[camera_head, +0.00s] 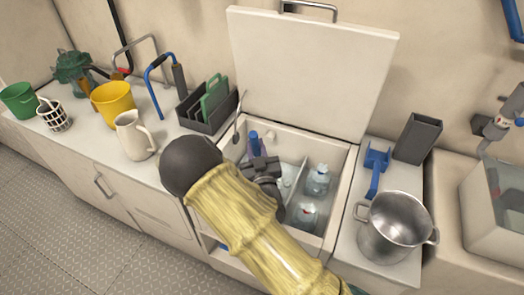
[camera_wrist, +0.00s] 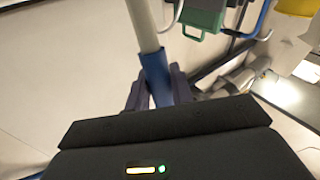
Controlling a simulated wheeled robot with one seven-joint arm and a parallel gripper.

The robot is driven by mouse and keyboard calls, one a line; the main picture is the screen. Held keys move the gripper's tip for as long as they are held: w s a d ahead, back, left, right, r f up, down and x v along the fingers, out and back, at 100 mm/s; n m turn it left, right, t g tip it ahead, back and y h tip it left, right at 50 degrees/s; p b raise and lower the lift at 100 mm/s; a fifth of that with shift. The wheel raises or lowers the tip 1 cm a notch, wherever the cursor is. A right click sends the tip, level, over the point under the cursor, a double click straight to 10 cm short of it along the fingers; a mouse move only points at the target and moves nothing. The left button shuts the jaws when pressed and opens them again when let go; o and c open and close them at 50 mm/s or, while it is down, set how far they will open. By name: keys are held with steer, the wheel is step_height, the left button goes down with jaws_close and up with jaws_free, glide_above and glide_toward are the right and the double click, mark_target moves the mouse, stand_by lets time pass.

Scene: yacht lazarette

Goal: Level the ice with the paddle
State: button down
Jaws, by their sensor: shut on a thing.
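The open ice box (camera_head: 345,190) is set in the counter, its white lid (camera_head: 310,70) raised behind it. My gripper (camera_head: 262,168) is over the left part of the box, partly hidden by my arm. In the wrist view its dark fingers (camera_wrist: 157,92) are shut on the blue grip (camera_wrist: 155,75) of a pale-shafted tool, seemingly the paddle (camera_wrist: 143,25). A blue part (camera_head: 254,143) shows beside the gripper in the head view. The tool's far end is not clear. Clear bottles (camera_head: 317,180) stand right of a divider. I cannot make out the ice.
A steel pot (camera_head: 396,228), a blue scoop-like tool (camera_head: 375,170) and a grey holder (camera_head: 417,138) stand right of the box. To the left are a grey caddy (camera_head: 208,118), a white pitcher (camera_head: 134,136) and a yellow bucket (camera_head: 112,101). A slim grey utensil (camera_head: 240,115) leans at the box's left rim.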

steer(key=w+a, duration=0.3)
steer(key=a, duration=0.6)
step_height(320, 180, up, 30)
steer(key=p, duration=1.7)
steer(key=shift+w, duration=0.15)
stand_by(0.3)
stand_by(1.0)
